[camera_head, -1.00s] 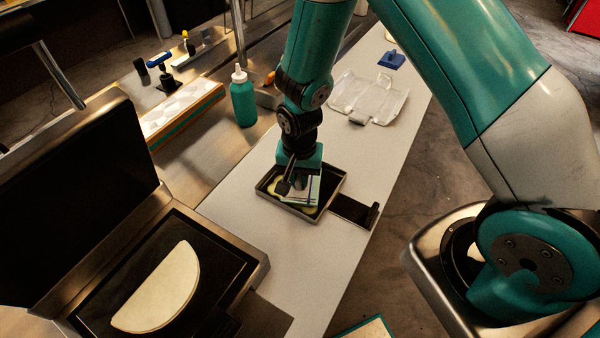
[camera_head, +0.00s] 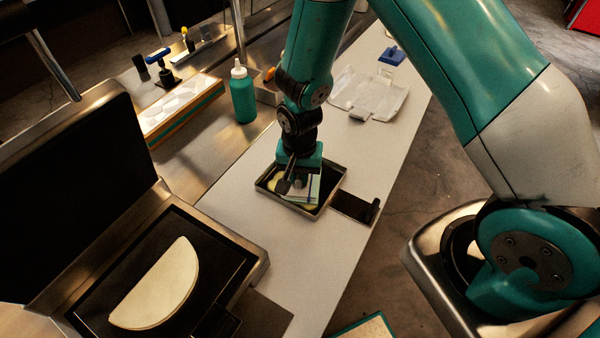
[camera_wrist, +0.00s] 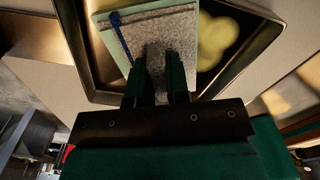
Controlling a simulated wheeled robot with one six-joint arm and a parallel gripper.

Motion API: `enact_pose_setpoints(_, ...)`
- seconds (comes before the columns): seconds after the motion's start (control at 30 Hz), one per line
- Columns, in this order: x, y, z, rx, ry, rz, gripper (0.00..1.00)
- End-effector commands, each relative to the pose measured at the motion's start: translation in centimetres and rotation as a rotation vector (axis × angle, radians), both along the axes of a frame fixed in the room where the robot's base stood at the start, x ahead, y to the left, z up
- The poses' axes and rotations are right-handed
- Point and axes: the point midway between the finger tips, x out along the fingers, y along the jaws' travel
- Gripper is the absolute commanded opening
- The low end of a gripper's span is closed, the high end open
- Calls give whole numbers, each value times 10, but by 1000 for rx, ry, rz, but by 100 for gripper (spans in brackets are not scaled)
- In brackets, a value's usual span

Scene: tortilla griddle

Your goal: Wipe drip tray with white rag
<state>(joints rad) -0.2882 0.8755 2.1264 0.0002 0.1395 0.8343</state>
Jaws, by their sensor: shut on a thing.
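The drip tray (camera_head: 337,186) is a shallow dark metal tray with a raised rim and a handle at its right, lying on the white counter. My gripper (camera_head: 297,182) points down into it and is shut on the white rag (camera_head: 314,188), a flat pale cloth with a blue stripe. In the wrist view, the rag (camera_wrist: 170,32) is pinched between the fingertips (camera_wrist: 160,78) and lies over part of the tray floor. A yellowish smear (camera_wrist: 215,38) shows beside it, with the tray's rim (camera_wrist: 262,48) beyond. The floor under the rag is hidden.
A griddle holding a folded tortilla (camera_head: 160,285) stands at the lower left, its black lid raised. Bare counter surrounds the drip tray.

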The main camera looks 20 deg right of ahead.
Motion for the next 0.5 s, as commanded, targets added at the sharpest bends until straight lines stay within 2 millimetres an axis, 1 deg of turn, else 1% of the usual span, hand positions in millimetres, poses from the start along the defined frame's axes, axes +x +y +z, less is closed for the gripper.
enact_pose_setpoints(0.2, -2, 1, 0, 0, 0, 1, 0)
enact_pose_setpoints(0.4, -15, 6, -2, 0, 2, 1, 0)
enact_pose_setpoints(0.5, -19, 7, -3, 0, 1, 1, 0)
